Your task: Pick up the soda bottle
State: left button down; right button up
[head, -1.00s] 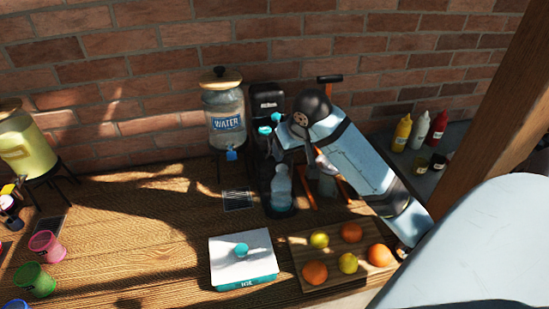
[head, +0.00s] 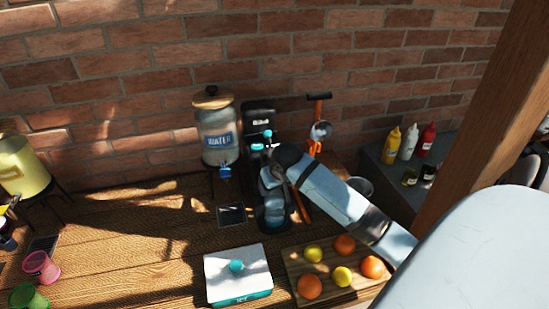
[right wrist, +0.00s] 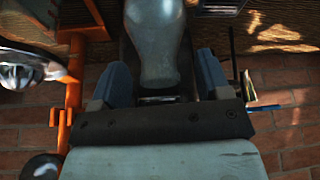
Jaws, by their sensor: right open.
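The soda bottle (head: 273,214) is pale blue and translucent and stands upright in the black soda machine (head: 258,112). My right gripper (head: 272,178) is at the machine and hides the bottle's upper part in the head view. In the right wrist view the bottle (right wrist: 157,42) stands between the two blue fingers of the open right gripper (right wrist: 160,82), with a finger on either side. Whether a finger touches it cannot be told. My left gripper is not in view.
A water dispenser (head: 218,132) stands left of the machine. An orange press (head: 315,145) stands close on its right. In front are a white-and-teal scale (head: 222,268) and a wooden board (head: 300,262) with oranges and lemons. The brick wall (head: 120,95) is behind.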

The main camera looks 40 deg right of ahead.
jog(key=shift+w+f, duration=0.15)
jog(key=shift+f, duration=0.15)
jog(key=shift+r, duration=0.1)
grip_shut()
